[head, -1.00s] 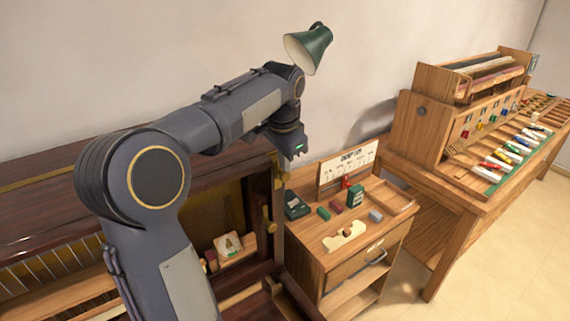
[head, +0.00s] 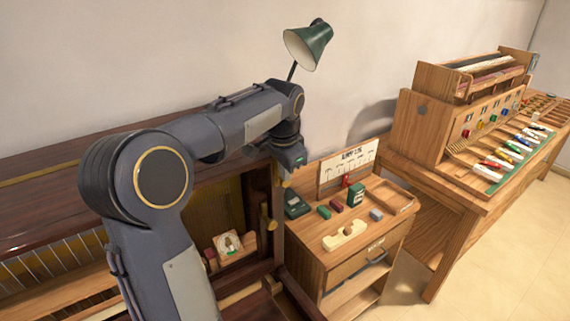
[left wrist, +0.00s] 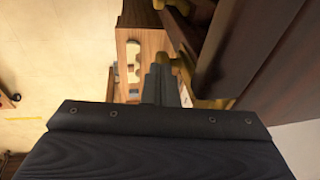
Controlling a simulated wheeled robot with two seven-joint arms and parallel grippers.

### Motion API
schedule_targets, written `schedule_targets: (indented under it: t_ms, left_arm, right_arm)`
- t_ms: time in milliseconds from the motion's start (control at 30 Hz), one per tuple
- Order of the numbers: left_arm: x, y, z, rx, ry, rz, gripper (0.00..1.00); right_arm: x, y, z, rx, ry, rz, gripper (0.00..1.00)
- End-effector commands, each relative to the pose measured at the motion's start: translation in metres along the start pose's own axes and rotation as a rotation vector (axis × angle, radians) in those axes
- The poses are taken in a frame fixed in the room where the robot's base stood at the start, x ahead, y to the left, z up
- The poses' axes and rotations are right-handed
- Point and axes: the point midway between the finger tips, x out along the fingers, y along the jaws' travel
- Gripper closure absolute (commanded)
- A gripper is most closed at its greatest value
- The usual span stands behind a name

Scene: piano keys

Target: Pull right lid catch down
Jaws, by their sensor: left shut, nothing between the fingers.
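The right lid catch appears to be the small brass piece (head: 285,183) at the upper right end of the dark wooden piano. In the head view it shows just under my left gripper (head: 287,171), which partly covers it. In the left wrist view, the shut, empty fingers of my left gripper (left wrist: 160,78) point ahead, with a brass piece (left wrist: 185,63) close to the right of their tips. I cannot tell whether they touch it. My right gripper is out of view.
The piano (head: 60,205) is open at the front. A second brass fitting (head: 266,218) sits lower on its right side. A wooden cabinet (head: 330,275) with small tools stands close to the right. A green lamp (head: 309,44) rises behind my arm. A workbench (head: 440,185) stands farther right.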

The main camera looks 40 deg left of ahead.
Motion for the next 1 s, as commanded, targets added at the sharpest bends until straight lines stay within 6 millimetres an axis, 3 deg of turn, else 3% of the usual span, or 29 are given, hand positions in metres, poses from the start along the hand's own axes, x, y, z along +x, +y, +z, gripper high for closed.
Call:
schedule_targets:
  t_ms: [267, 500, 600, 800, 1000]
  left_arm:
    - [-0.002, 0.002, 0.001, 0.002, -0.015, 0.009, 1.0]
    - [-0.048, -0.002, -0.01, 0.002, -0.004, 0.003, 1.0]
    - [-0.062, -0.001, -0.009, 0.001, 0.003, 0.0, 1.0]
    - [-0.107, -0.001, -0.01, 0.002, 0.002, -0.001, 1.0]
    - [-0.133, -0.002, -0.01, 0.002, 0.001, 0.0, 1.0]
  right_arm:
    - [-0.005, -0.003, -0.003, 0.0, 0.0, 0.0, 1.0]
    - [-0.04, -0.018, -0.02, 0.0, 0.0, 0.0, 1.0]
    - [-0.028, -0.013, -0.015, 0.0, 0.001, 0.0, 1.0]
    - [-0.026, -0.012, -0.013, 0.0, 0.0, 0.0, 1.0]
    - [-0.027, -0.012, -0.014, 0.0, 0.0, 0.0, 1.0]
